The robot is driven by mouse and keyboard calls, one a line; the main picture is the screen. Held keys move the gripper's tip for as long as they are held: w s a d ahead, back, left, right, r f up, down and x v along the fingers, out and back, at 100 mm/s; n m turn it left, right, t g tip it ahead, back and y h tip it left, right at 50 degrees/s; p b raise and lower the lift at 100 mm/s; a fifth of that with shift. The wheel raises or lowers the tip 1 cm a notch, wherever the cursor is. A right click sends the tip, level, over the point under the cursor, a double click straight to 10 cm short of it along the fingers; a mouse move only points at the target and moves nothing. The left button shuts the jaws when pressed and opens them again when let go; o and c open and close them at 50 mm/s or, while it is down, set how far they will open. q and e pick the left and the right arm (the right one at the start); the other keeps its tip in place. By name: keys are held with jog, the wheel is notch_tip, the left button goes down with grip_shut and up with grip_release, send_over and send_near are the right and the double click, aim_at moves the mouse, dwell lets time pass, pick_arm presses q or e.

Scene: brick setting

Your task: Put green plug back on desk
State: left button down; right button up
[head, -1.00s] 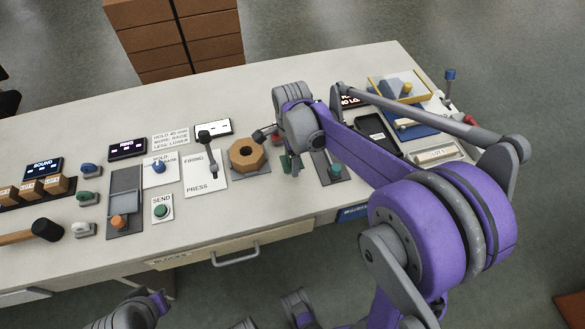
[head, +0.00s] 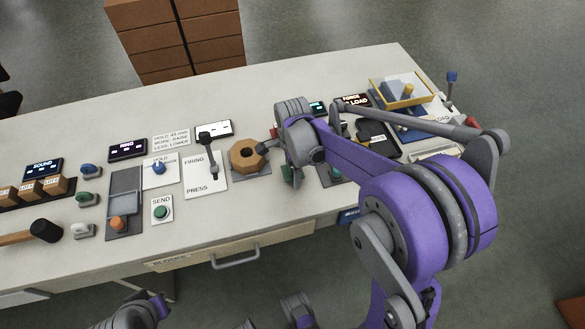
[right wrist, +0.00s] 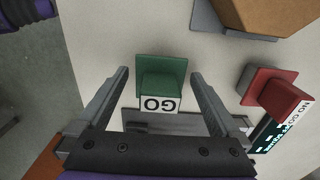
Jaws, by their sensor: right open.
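The green plug (right wrist: 160,75), a green block labelled GO, shows between my open right fingers (right wrist: 160,92) in the right wrist view. There is a gap on each side of it. It seems to stand on the pale desk (head: 75,130), though its underside is hidden. In the head view a bit of the green plug (head: 287,173) shows below my right gripper (head: 291,165), whose fingertips are largely hidden there. A red block labelled NO GO (right wrist: 268,88) stands to the right in the wrist view. My left gripper is not in view.
A grey slider plate (right wrist: 170,122) lies close by the plug. A yellow-framed tray (head: 402,92) is at the far right. A firing lever (head: 207,150) and SEND button (head: 162,212) are further left.

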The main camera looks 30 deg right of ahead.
jog(key=shift+r, duration=0.25)
notch_tip(320, 180, up, 11)
jog(key=shift+r+p, duration=0.15)
jog(key=shift+p, duration=0.75)
jog(key=shift+s+r, duration=0.15)
jog(key=shift+r, duration=0.05)
jog(key=s+a+f+n+t, duration=0.2)
jog(key=s+a+n, duration=0.1)
jog(key=s+n, duration=0.5)
jog(key=s+a+f+n+t, duration=0.3)
jog(key=s+n, duration=0.6)
jog(key=n, duration=0.3)
jog(key=shift+a+f+n, duration=0.3)
jog(key=shift+a, duration=0.1)
